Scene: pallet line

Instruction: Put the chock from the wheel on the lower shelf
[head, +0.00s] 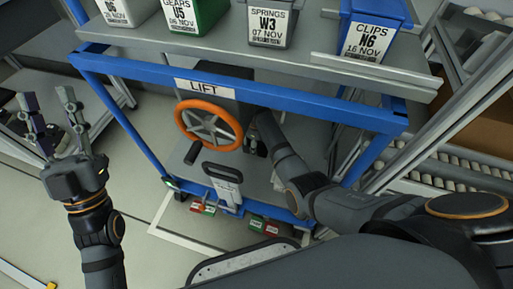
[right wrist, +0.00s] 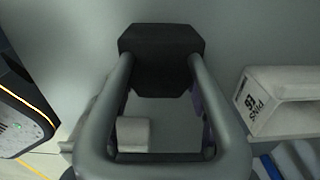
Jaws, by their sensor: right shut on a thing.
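The chock (right wrist: 160,55) appears to be the dark block at the top of the right wrist view. A grey loop (right wrist: 168,158) reaches from it towards the camera and partly hides my purple-edged fingers. My right gripper (head: 256,140) is shut on the chock, close to the right of the orange handwheel (head: 208,125) in the head view; its fingertips are hard to make out there. The lower shelf (head: 262,190) is the grey deck of the blue cart below. My left gripper (head: 48,98) is open and empty, left of the cart.
Several labelled bins, such as the blue CLIPS bin (head: 372,28), stand on the upper shelf (head: 225,45). A white PINS bin (right wrist: 280,100) is right in the right wrist view. A grey-and-black handle (head: 222,173) stands at the cart's front. Rollers (head: 450,175) lie right.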

